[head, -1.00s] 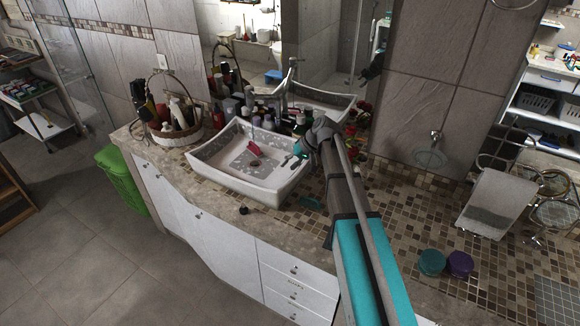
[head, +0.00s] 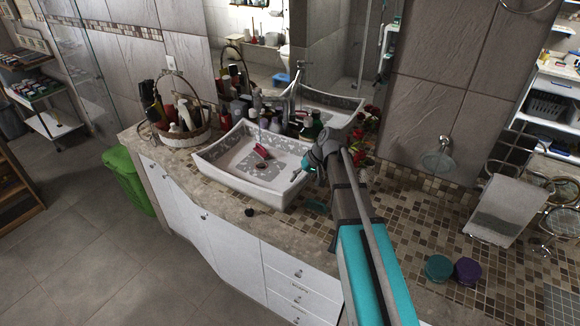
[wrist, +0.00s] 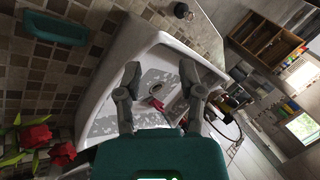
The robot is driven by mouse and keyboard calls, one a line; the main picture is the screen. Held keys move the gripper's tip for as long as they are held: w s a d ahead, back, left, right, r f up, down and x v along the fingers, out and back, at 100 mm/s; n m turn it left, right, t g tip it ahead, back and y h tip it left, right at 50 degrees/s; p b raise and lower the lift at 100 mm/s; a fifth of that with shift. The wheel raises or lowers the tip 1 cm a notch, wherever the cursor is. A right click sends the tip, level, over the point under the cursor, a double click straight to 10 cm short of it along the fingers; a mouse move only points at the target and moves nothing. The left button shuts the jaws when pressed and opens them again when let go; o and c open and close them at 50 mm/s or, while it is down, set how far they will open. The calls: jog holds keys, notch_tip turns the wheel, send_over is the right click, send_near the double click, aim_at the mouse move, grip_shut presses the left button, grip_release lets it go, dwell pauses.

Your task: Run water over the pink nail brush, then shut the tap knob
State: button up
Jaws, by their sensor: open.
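The pink nail brush (head: 262,152) lies in the white basin (head: 225,176), near the drain. It also shows in the wrist view (wrist: 156,103), beyond my fingers. My gripper (head: 300,171) is above the right side of the basin. In the wrist view my gripper (wrist: 158,74) has its two fingers wide apart with nothing between them, and it is apart from the brush. The tap (head: 293,90) rises behind the basin; whether water runs is too small to tell. A small dark round knob (head: 250,212) sits on the counter in front of the basin and also shows in the wrist view (wrist: 182,10).
Bottles (head: 265,108) crowd behind the basin, with a basket (head: 186,137) at its left. Red flowers (wrist: 38,136) stand near my gripper. A teal dish (wrist: 56,28) and two round tubs (head: 439,268) lie on the counter, whose right part has bare tiles.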

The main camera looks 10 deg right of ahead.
jog(key=s+d+f+h+b, duration=0.1)
jog(key=s+d+f+h, duration=0.1)
jog(key=s, duration=0.8)
jog(key=s+d+f+m+g+h+b, duration=0.1)
jog(key=s+f+h, duration=0.3)
jog(key=s, duration=0.6)
jog(key=shift+s+d+b, duration=0.25)
jog(key=shift+d+b, duration=0.3)
jog(key=shift+d, duration=0.3)
jog(key=shift+s, duration=0.1)
